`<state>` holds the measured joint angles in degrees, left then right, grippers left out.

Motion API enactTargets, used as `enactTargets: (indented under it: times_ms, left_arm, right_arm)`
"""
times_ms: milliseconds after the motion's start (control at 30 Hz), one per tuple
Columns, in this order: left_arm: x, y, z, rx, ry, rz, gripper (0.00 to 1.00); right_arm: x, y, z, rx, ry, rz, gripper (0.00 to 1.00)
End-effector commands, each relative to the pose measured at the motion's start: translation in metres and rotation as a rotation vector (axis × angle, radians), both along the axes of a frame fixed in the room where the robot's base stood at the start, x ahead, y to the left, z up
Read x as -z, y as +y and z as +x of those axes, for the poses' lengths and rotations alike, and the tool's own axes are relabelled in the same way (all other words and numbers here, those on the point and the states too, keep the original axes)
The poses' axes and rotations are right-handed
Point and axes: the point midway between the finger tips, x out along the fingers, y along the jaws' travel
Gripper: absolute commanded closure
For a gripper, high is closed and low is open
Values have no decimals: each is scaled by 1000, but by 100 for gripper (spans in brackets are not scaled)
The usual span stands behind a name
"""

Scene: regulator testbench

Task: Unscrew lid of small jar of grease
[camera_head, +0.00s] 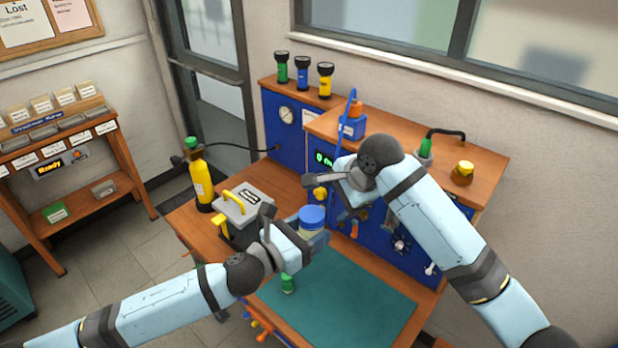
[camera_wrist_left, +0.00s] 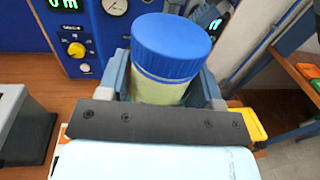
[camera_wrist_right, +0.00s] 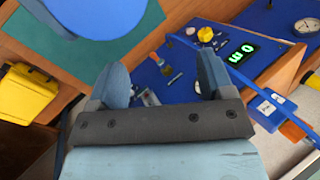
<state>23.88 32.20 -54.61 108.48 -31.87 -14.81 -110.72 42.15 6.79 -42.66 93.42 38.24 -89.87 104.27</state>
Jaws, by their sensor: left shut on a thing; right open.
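The small grease jar (camera_head: 310,232) has a pale yellow-green body and a wide blue lid (camera_head: 312,215). My left gripper (camera_head: 313,240) is shut around the jar body and holds it upright above the bench. In the left wrist view, the jar body (camera_wrist_left: 160,92) sits between the two fingers, with the blue lid (camera_wrist_left: 172,45) on top and clear of them. My right gripper (camera_head: 326,188) is above and behind the jar. In the right wrist view its fingers (camera_wrist_right: 163,78) are apart with nothing between them. A blue round shape, apparently the lid (camera_wrist_right: 62,8), shows at the upper left there.
A green mat (camera_head: 345,305) covers the front bench, with a small green-capped item (camera_head: 288,284) on it. A grey box (camera_head: 240,208) with a yellow handle and a yellow bottle (camera_head: 200,182) stand left. The blue instrument panel (camera_head: 378,215) rises close behind the grippers.

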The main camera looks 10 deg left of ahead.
Motion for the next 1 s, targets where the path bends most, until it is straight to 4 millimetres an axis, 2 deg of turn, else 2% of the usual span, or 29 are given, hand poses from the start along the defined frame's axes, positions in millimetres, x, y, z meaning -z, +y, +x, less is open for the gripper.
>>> enactTargets:
  times_ms: [33, 200, 333, 500, 633, 733, 1000]
  left_arm:
    - [-1, 0, 0, 0, -1, -1, 100]
    - [-1, 0, 0, 0, -1, -1, 100]
    - [-1, 0, 0, 0, -1, -1, 100]
    - [-1, 0, 0, 0, -1, -1, 100]
    - [-1, 0, 0, 0, -1, -1, 100]
    - [-1, 0, 0, 0, -1, -1, 100]
    - [-1, 0, 0, 0, -1, -1, 100]
  right_arm:
    - [-20, 5, 3, 33, 28, -21, 26]
    - [-62, 26, -11, 170, 179, -111, 26]
    - [-79, 43, -32, 278, 280, -203, 26]
    - [-89, 52, -52, 391, 352, -305, 26]
    - [-89, 54, -58, 431, 373, -340, 26]
    - [-81, 54, -60, 440, 377, -347, 26]
    - [-39, 53, -60, 439, 377, -345, 26]
